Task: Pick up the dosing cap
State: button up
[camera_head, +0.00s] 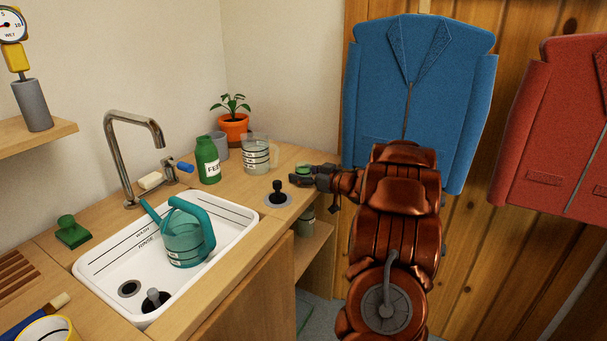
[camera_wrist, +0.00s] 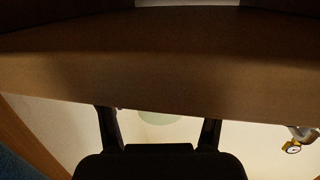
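A small green, round-topped thing (camera_head: 303,168), likely the dosing cap, shows at the tip of my gripper (camera_head: 300,179) near the counter's right edge in the head view. The dark fingers are beside it and hide part of it. I cannot tell whether they touch it. In the wrist view the two fingers of my gripper (camera_wrist: 160,118) are spread apart. A pale green rounded shape (camera_wrist: 165,117) shows between them with gaps on both sides. A brown surface hides its upper part and the fingertips.
A black-knobbed round fitting (camera_head: 278,194) stands just left of my gripper on the wooden counter. A clear measuring jug (camera_head: 257,156), a green bottle (camera_head: 207,160) and a potted plant (camera_head: 233,128) stand behind it. A teal watering can (camera_head: 184,238) is in the white sink (camera_head: 105,262).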

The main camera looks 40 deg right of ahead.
jog(key=c, duration=1)
jog(key=shift+r, duration=0.45)
notch_tip(320, 180, up, 3)
jog(key=shift+r+p, duration=0.1)
jog(key=shift+p, duration=0.5)
jog(key=s+a, duration=0.2)
jog(key=s, duration=0.2)
jog(key=s+a, duration=0.3)
jog(key=s, duration=0.2)
jog(key=s+a+r, duration=0.1)
jog(key=s+a, duration=0.2)
jog(key=s, duration=0.1)
jog(key=shift+s+p, duration=0.35)
jog(key=shift+s, duration=0.05)
